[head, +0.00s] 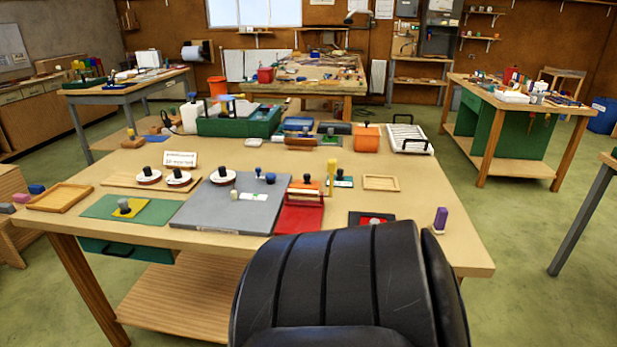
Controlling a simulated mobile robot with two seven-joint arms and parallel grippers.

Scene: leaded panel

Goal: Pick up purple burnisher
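A purple upright piece (440,217), which looks like the purple burnisher, stands near the right front corner of the main wooden table (465,245). It has a short pale base and a purple block-shaped top. It stands apart from the black mat with a red piece (373,219) to its left. Neither of my grippers is in view. The middle of the table's front edge is hidden behind a large dark shape in the foreground.
A grey board (222,214), a green mat (107,208) and a red tray (300,217) lie along the table's front. An empty wooden tray (381,183) lies behind the purple piece, to its left. The tabletop right of that tray is mostly clear. A green-sided bench (505,128) stands at right.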

